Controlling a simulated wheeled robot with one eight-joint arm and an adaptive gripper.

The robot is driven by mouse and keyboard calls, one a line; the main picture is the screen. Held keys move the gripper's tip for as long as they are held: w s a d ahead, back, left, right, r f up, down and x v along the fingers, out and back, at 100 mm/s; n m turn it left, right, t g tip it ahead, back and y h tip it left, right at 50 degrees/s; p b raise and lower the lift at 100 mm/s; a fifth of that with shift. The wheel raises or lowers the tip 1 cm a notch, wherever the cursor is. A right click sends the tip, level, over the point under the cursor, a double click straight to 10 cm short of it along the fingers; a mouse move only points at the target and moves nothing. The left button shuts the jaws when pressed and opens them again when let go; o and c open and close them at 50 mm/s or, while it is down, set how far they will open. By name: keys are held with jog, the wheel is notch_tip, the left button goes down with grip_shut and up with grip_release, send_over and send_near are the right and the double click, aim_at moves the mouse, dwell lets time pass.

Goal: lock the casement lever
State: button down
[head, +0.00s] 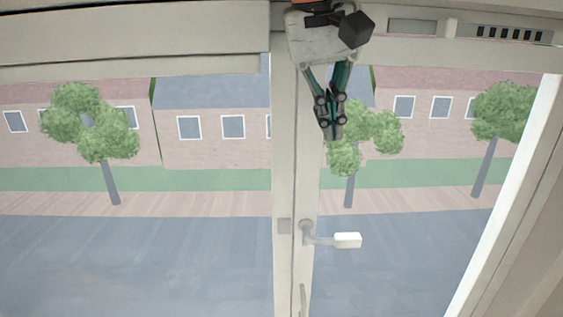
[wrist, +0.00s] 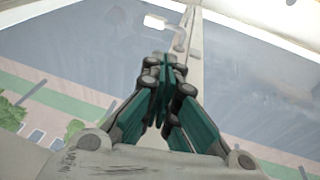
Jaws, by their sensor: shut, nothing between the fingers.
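The casement lever (head: 346,240) has a pale block-shaped grip on a grey neck. In the head view it sits low on the window's middle upright and points right, roughly level. It also shows in the wrist view (wrist: 155,21), near the top and beyond my fingertips. My gripper (head: 332,136) hangs from the top of the head view, above the lever and apart from it. Its green-and-dark fingers are shut together with nothing between them, and they show large in the wrist view (wrist: 165,62).
The window's middle upright (head: 288,150) runs down the centre between two panes. A slotted vent (head: 510,34) sits in the top frame at right. A slanted white frame edge (head: 508,190) bounds the right side. The space around the lever looks clear.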

aim_at(331, 240)
jog(key=p+x, duration=0.3)
jog(key=x, duration=2)
jog(key=shift+d+f+p, duration=0.1)
jog(key=shift+f+p, duration=0.15)
jog(key=shift+p, duration=0.05)
jog(key=shift+w, duration=0.15)
